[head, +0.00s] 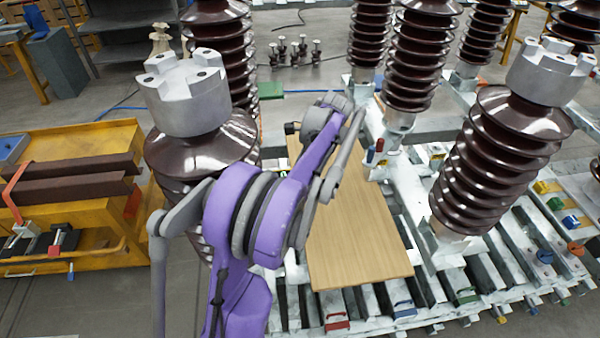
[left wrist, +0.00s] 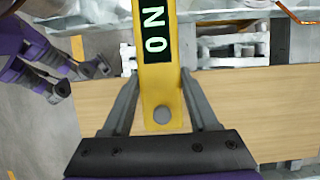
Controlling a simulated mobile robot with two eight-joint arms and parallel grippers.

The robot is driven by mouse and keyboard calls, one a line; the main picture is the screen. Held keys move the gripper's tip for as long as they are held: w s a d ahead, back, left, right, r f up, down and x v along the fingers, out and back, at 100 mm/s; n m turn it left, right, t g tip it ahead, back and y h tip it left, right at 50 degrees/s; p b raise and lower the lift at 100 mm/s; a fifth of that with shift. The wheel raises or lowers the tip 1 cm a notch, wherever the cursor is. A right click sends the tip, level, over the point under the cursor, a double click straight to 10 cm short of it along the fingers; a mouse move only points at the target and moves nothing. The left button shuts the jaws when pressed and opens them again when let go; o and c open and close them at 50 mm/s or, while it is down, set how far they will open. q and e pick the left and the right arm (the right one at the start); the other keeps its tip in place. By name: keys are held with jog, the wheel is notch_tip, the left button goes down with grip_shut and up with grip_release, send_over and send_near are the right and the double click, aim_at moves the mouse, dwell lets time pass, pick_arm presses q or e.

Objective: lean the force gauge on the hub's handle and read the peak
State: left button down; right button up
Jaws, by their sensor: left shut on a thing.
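A flat yellow bar (left wrist: 161,88) with a black-and-white lettered label, seen sideways, and a round grey stud at its near end fills the middle of the left wrist view. My left gripper (left wrist: 160,76) has a finger on each side of it and is shut on it. I cannot tell whether this bar is the hub's handle or part of the force gauge. In the head view my purple left arm rises over the wooden board, and its links hide the gripper and bar. No gauge display is readable.
A wooden board (head: 350,240) lies across the metal frame beneath my arm. Tall brown ribbed insulators (head: 500,150) with grey caps stand around it. A yellow cart (head: 95,240) stands at left. Red and blue handled items (head: 375,150) sit on the frame beside the board.

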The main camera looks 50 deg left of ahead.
pick_arm(q)
jog(key=shift+s+a, duration=0.25)
jog(key=shift+s, duration=0.2)
jog(key=shift+s+a, duration=0.2)
jog(key=shift+s, duration=0.25)
pick_arm(e)
jog(key=shift+f, duration=0.1)
dwell(0.8)
pick_arm(q)
jog(key=shift+w, duration=0.2)
jog(key=shift+w+d, duration=0.55)
jog(key=shift+w, duration=0.4)
jog(key=shift+w+d, duration=0.5)
jog(key=shift+w, duration=0.4)
pick_arm(e)
jog(key=shift+r, duration=0.3)
pick_arm(q)
jog(key=shift+r, duration=0.1)
jog(key=shift+r+p, duration=2.6)
jog(key=shift+r, duration=1.75)
notch_tip(320, 180, up, 6)
jog(key=p, duration=0.2)
jog(key=shift+p, duration=0.35)
pick_arm(e)
jog(key=w+r, duration=0.3)
jog(key=r, duration=0.7)
jog(key=shift+w+t, duration=0.3)
jog(key=shift+t, duration=0.1)
